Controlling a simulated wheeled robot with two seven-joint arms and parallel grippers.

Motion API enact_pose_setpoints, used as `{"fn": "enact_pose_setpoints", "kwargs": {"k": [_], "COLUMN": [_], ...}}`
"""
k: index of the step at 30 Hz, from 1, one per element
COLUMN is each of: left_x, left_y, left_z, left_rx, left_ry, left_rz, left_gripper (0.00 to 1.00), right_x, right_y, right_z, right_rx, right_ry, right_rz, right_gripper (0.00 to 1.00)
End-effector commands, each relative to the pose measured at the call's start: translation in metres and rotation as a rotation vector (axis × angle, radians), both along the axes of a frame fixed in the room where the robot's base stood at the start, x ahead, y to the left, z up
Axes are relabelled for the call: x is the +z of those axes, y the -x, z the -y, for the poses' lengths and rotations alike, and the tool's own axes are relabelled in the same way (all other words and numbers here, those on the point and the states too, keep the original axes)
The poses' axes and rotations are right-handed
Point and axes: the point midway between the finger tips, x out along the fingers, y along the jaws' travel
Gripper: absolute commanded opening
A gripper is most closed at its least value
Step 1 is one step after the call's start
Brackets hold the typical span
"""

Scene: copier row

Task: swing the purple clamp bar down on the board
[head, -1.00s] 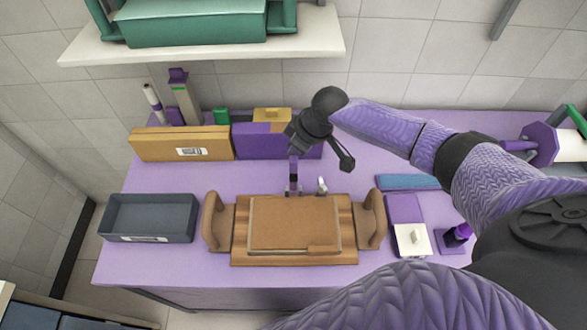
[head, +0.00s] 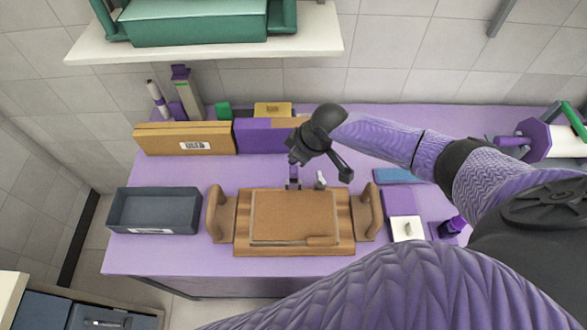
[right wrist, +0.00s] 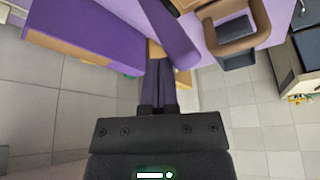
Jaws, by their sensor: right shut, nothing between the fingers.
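The wooden board (head: 345,242) lies on the purple table with a brown flat sheet (head: 293,214) on it and an upright brown handle at each side. A purple bar (right wrist: 172,38), which looks like the clamp bar, slants close beside the fingertips in the right wrist view, still raised. In the head view it cannot be told apart from the fingers behind the board. My right gripper (head: 293,172) is shut and empty at the board's back edge; its fingers also show in the right wrist view (right wrist: 158,75). Contact with the bar is unclear. My left gripper is out of view.
A grey tray (head: 153,225) stands left of the board. A tan box (head: 165,142) and a purple box (head: 265,137) stand behind. A small silver piece (head: 320,181) is at the board's back edge. Right are a white block (head: 406,229) and a blue pad (head: 394,176).

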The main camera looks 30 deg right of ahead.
Motion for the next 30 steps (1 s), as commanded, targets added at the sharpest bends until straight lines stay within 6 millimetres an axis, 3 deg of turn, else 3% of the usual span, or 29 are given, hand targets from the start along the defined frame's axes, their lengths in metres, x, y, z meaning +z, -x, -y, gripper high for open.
{"fn": "enact_pose_setpoints", "kwargs": {"k": [12,30], "left_x": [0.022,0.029], "left_y": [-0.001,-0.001], "left_z": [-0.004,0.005], "left_rx": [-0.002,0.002], "left_ry": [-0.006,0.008], "left_rz": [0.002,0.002], "left_gripper": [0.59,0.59], "right_x": [-0.003,-0.008], "right_y": [0.02,0.031], "right_z": [-0.01,-0.015], "right_rx": [0.001,0.001], "right_ry": [-0.001,0.001], "right_rz": [0.001,-0.001], "right_gripper": [0.0,0.0]}}
